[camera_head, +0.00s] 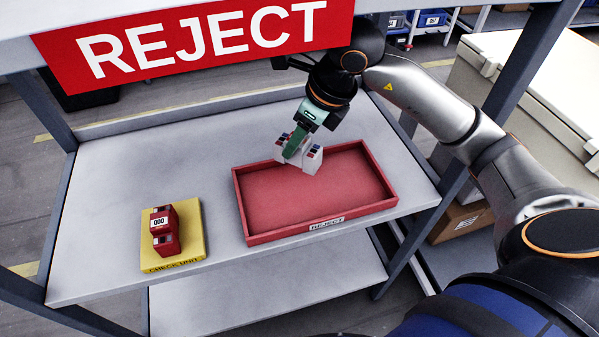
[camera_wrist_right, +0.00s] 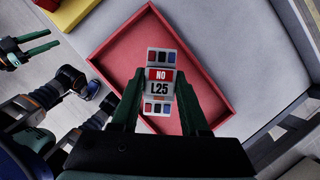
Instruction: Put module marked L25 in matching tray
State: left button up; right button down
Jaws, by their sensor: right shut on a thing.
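The module marked L25 (camera_wrist_right: 160,88) is light grey with a red "NO" band and coloured blocks at both ends. It also shows in the head view (camera_head: 313,161). My right gripper (camera_head: 294,145) is shut on it, with green fingers on both sides in the wrist view (camera_wrist_right: 160,100). It holds the module over the back left part of the red tray labelled REJECT (camera_head: 240,212); the height above the tray floor is hard to tell. My left gripper (camera_wrist_right: 52,40) shows at the left of the wrist view, open and empty, away from the tray.
A yellow pad marked CHECK UNIT (camera_head: 192,245) carries a red device reading 000 (camera_head: 164,228) left of the tray. A red REJECT sign (camera_head: 200,42) hangs above the grey shelf (camera_head: 110,190). The tray's floor is bare.

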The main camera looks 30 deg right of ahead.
aim_at(299, 159)
jog(key=f, duration=0.4)
jog(key=shift+s+f, duration=0.25)
jog(key=shift+f, duration=0.15)
notch_tip(299, 159, down, 4)
jog(key=shift+f+b, duration=0.2)
jog(key=shift+b, duration=0.2)
jog(key=shift+w+f, duration=0.1)
jog(key=shift+f, duration=0.15)
jog(key=shift+c, duration=2)
grip_release()
pick_arm(q)
jog(key=shift+s+d+f, duration=0.3)
jog(key=shift+d+f, duration=0.05)
jog(key=shift+f, duration=0.15)
